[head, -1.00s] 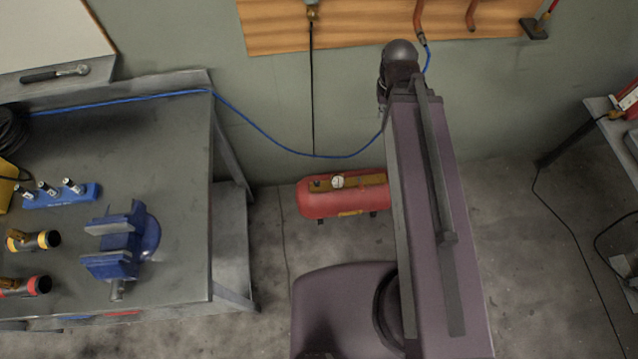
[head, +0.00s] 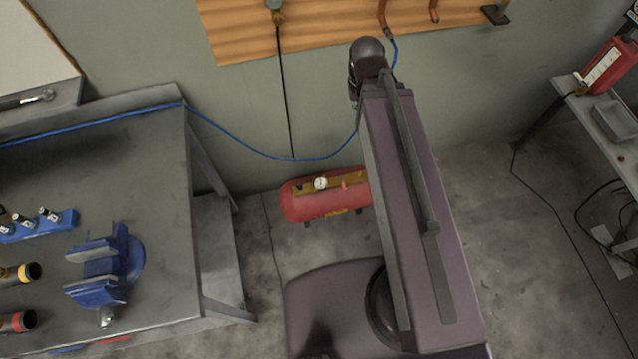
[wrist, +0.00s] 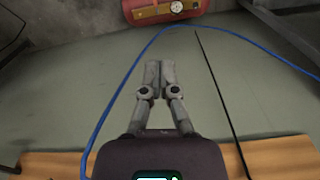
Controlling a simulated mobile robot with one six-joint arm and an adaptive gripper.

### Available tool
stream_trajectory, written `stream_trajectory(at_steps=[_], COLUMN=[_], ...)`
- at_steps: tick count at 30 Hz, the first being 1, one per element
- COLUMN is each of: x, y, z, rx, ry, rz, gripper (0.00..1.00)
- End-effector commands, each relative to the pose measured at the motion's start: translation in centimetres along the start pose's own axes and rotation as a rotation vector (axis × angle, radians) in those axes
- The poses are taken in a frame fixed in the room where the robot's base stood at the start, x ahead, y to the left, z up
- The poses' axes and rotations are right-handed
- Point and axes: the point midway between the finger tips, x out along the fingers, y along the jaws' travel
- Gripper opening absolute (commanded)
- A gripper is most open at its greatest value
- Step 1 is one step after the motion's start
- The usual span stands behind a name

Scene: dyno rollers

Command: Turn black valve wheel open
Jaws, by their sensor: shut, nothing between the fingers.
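I cannot make out a black valve wheel for certain in either view. A red tank (head: 322,206) with a round white gauge (head: 320,183) and yellow top plate stands on the floor by the wall, partly hidden behind my arm. It also shows at the top edge of the wrist view (wrist: 141,18). My gripper (wrist: 160,66) is shut and empty in the wrist view, its fingertips close together in front of the bare wall and apart from the tank. In the head view my arm hides the gripper.
A grey workbench (head: 130,160) with a blue vise (head: 115,262) stands at the left. A blue hose (head: 240,140) hangs along the wall, with a black cord (head: 284,90) beside it. A shelf (head: 590,125) with a red object is at the right.

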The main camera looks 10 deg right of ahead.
Motion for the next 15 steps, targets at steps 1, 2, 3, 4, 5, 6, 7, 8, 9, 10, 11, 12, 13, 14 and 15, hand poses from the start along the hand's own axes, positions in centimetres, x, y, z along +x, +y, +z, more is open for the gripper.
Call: stream_trajectory(at_steps=[1,2,3,4,5,6,7,8,9,10,11,12,13,14,15], x=[0.0,0.0,0.0,0.0,0.0,0.0,0.0,0.0,0.0,0.0,0.0,0.0,0.01,0.03,0.1], y=[0.0,0.0,0.0,0.0,0.0,0.0,0.0,0.0,0.0,0.0,0.0,0.0,0.0,-0.01,-0.02], z=[0.0,0.0,0.0,0.0,0.0,0.0,0.0,0.0,0.0,0.0,0.0,0.0,0.0,-0.01,-0.03], rx=[0.0,0.0,0.0,0.0,0.0,0.0,0.0,0.0,0.0,0.0,0.0,0.0,0.0,0.0,0.001], ry=[0.0,0.0,0.0,0.0,0.0,0.0,0.0,0.0,0.0,0.0,0.0,0.0,0.0,0.0,0.0], rz=[0.0,0.0,0.0,0.0,0.0,0.0,0.0,0.0,0.0,0.0,0.0,0.0,0.0,0.0,0.0], gripper=[0.0,0.0,0.0,0.0,0.0,0.0,0.0,0.0,0.0,0.0,0.0,0.03,0.12,0.21,0.33])
